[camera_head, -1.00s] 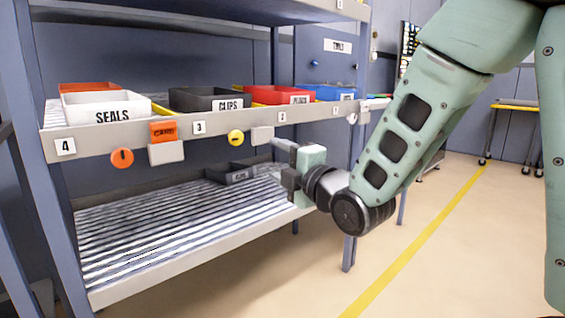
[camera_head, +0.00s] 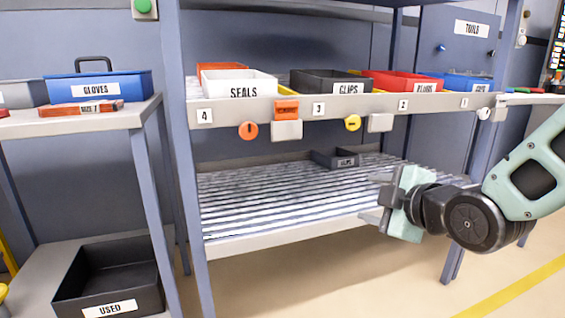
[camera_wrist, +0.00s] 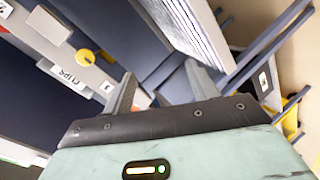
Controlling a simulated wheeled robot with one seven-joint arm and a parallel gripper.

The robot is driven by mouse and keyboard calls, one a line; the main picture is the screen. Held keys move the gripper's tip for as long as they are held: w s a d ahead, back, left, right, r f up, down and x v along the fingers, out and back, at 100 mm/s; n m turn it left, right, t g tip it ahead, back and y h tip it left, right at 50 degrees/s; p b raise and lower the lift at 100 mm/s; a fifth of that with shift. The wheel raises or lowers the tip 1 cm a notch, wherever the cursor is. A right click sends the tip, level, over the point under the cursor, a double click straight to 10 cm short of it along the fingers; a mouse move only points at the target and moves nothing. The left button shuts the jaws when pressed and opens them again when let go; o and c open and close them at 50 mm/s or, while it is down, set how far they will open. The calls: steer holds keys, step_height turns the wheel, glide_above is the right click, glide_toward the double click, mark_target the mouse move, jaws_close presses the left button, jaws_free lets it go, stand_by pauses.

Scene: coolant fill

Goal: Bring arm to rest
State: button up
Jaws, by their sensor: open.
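My gripper (camera_head: 372,204) is in front of the rack's lower shelf in the head view, at the right end of the shelf's front edge. Its jaws point left and are apart, with nothing between them. In the wrist view my gripper (camera_wrist: 160,85) shows two separate grey fingers with an empty gap. The arm reaches in from the right edge of the head view, bent at a dark round joint. I cannot tell from the head view how far the fingers are from the shelf edge.
The rack's upper shelf holds bins: white SEALS (camera_head: 238,84), black CLIPS (camera_head: 330,82), red (camera_head: 403,80) and blue (camera_head: 466,80). A small dark bin (camera_head: 336,159) sits on the ribbed lower shelf (camera_head: 290,195). At left, a cart holds a blue GLOVES box (camera_head: 100,86) above a black USED bin (camera_head: 110,280).

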steer(key=s+a+f+m+g+h, duration=0.1)
steer(key=s+a+f+m+g, duration=0.25)
steer(key=s, duration=0.35)
steer(key=s+a+f+m+g, duration=0.2)
steer(key=s+f+g, duration=0.2)
steer(key=s, duration=0.2)
steer(key=s+d+m+g+h+p, duration=0.1)
steer(key=s+d+m+g+h, duration=0.15)
steer(key=s+g, duration=0.7)
steer(key=s+r+t+p, duration=0.1)
steer(key=r+t+p, duration=0.1)
steer(key=r+p, duration=1.5)
steer(key=s+a+r+t+p, duration=0.1)
steer(key=s+r+t+p, duration=0.1)
steer(key=r+p, duration=1.5)
steer(key=shift+s+m+p, duration=0.25)
steer(key=shift+m+p, duration=0.05)
steer(key=shift+m, duration=0.1)
